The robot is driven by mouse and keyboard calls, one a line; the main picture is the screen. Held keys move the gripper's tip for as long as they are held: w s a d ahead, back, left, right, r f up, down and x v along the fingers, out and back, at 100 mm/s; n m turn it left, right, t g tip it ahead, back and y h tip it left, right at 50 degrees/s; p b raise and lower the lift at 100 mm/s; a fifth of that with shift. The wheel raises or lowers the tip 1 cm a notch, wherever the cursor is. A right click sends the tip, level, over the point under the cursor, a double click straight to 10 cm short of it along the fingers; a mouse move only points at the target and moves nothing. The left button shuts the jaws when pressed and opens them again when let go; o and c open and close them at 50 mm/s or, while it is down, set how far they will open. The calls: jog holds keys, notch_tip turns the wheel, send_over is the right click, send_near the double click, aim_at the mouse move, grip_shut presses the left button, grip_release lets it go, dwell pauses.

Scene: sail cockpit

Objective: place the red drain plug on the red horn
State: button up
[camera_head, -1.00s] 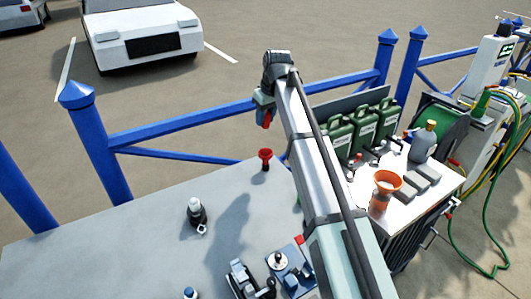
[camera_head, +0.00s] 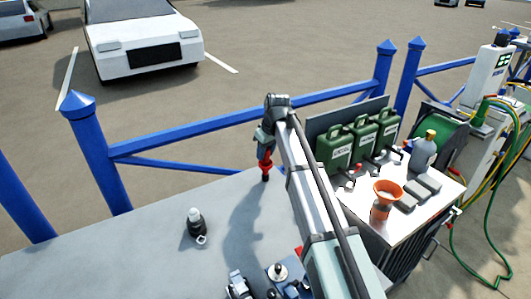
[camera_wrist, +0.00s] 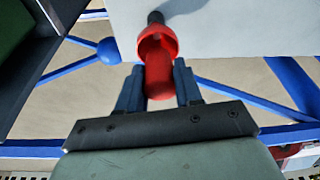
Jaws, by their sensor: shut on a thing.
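The red horn (camera_head: 265,170) stands upright at the far edge of the grey table in the head view. In the wrist view its flared red mouth (camera_wrist: 157,42) shows above a dark base. The red drain plug (camera_wrist: 159,82) is between the blue fingers of my gripper (camera_wrist: 158,76), which is shut on it. In the head view my gripper (camera_head: 264,149) is directly over the horn, with the plug (camera_head: 264,157) pointing down. The plug's lower end meets or overlaps the horn's mouth in the picture; I cannot tell whether they touch.
A dark bottle with a white cap (camera_head: 195,221) stands left on the table. Small fittings (camera_head: 279,272) lie near the front. A white cart (camera_head: 410,215) with green cans (camera_head: 333,150) and an orange funnel (camera_head: 388,193) is right. A blue railing (camera_head: 200,136) runs behind the table.

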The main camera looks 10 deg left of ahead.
jog(key=shift+f, duration=0.2)
jog(key=shift+f, duration=0.15)
jog(key=o, duration=1)
jog(key=v, duration=1.2)
jog(key=shift+d, duration=0.1)
